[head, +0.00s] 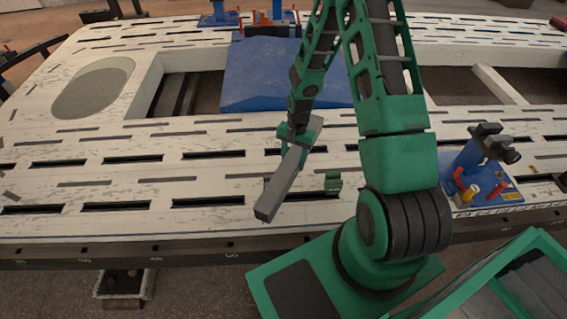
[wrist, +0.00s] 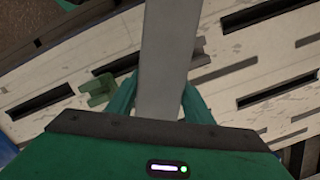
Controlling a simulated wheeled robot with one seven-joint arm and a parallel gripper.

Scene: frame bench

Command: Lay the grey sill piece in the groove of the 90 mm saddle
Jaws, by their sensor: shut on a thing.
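My gripper (head: 296,134) is shut on the grey sill piece (head: 283,185), a long straight bar. In the head view the bar hangs above the slotted white bench, slanting toward the near edge. In the wrist view the bar (wrist: 165,50) runs up between the two green fingers (wrist: 160,92). A small green saddle-like block (head: 333,183) sits on the bench just right of the bar's near half, apart from it. A green notched block (wrist: 97,90) shows left of the bar in the wrist view. I cannot read any size, so which one is the 90 mm saddle is unclear.
The white slotted bench (head: 120,215) is mostly clear on the left. A blue fixture with a dark clamp (head: 485,165) stands at the right. A blue sloped panel (head: 265,75) lies behind my gripper. More blue fixtures (head: 218,15) stand at the far edge.

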